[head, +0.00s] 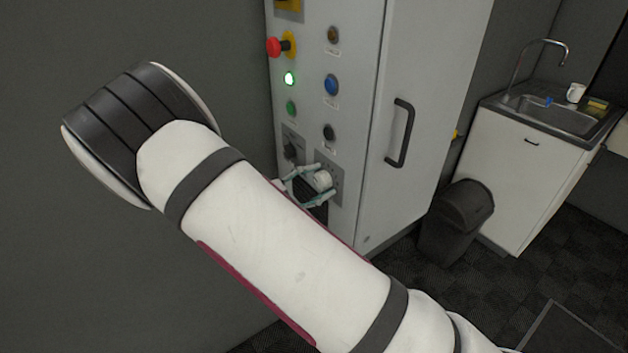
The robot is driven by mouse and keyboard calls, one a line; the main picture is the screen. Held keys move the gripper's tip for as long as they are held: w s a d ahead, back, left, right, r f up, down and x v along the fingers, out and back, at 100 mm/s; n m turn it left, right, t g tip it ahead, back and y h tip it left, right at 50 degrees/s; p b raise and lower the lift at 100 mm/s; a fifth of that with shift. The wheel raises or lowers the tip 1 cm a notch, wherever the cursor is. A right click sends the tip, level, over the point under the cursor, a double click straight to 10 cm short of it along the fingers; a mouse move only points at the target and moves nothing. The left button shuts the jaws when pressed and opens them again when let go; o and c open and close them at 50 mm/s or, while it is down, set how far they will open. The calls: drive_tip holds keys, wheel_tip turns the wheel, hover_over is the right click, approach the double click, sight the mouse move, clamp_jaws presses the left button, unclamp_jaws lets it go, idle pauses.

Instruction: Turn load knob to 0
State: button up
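A white round knob (322,180) sits on a grey plate low on the front of the control cabinet. It looks like the load knob, but its label and pointer are too small to read. My gripper (318,185) is at this knob, with its thin greenish fingers spread on either side of it. My arm hides part of the gripper and the lower panel. I cannot tell whether the fingers touch the knob. A second, black knob (291,151) is on a plate just up and left of it.
The cabinet (420,90) has a black door handle (400,132) to the right. Above the knobs are a red emergency button (274,47), a lit green lamp (289,78) and a blue button (331,84). A dark bin (457,222) and a sink unit (530,170) stand further right.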

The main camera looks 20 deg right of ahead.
drive_tip(key=c, duration=0.7)
drive_tip(key=shift+o, duration=0.2)
drive_tip(key=shift+n, duration=0.3)
drive_tip(key=n, duration=0.5)
drive_tip(key=shift+w+r+b, duration=0.1)
drive_tip(key=shift+b, duration=0.3)
drive_tip(key=n, duration=0.5)
drive_tip(key=shift+b, duration=0.3)
drive_tip(key=o, duration=1.1)
drive_tip(key=shift+o, duration=0.2)
